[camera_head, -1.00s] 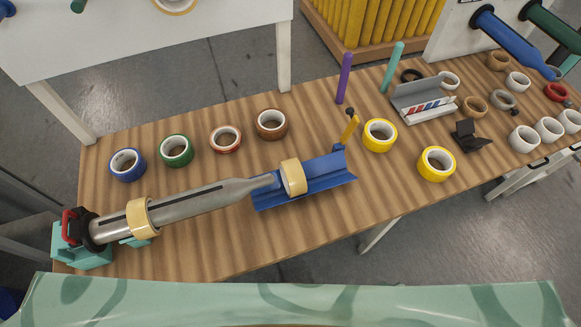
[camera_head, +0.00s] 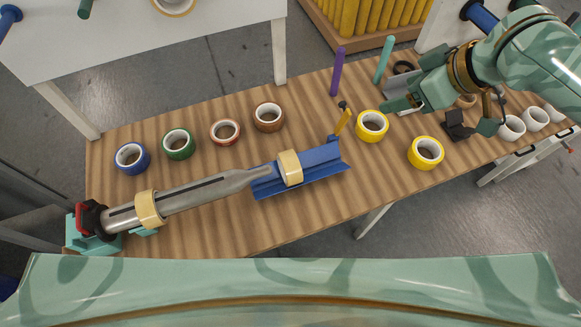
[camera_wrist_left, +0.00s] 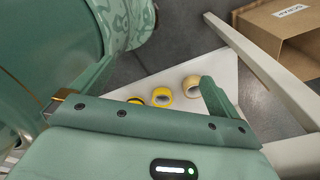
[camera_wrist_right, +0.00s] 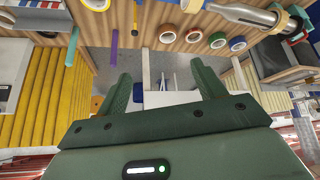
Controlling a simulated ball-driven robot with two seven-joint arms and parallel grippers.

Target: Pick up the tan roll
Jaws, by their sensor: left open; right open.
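Several tan rolls show in the head view. One tan roll (camera_head: 290,167) sits in the blue cradle (camera_head: 318,172) and another tan roll (camera_head: 148,209) is around the grey spindle (camera_head: 190,194). Part of a tan roll (camera_head: 172,4) shows on the white table at the top edge. A tan roll (camera_wrist_left: 192,85) also lies on a white surface in the left wrist view, near the right finger of my open, empty left gripper (camera_wrist_left: 150,88). My open, empty right gripper (camera_head: 394,96) is above the table's right part, apart from these rolls; its fingers show in the right wrist view (camera_wrist_right: 166,88).
Blue (camera_head: 131,158), green (camera_head: 178,143), red-brown (camera_head: 225,132) and brown (camera_head: 268,117) rolls line the back of the table. Two yellow rolls (camera_head: 372,126) lie right of the cradle. Purple (camera_head: 338,72) and teal (camera_head: 384,60) pegs stand behind. My right arm hides part of the right side.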

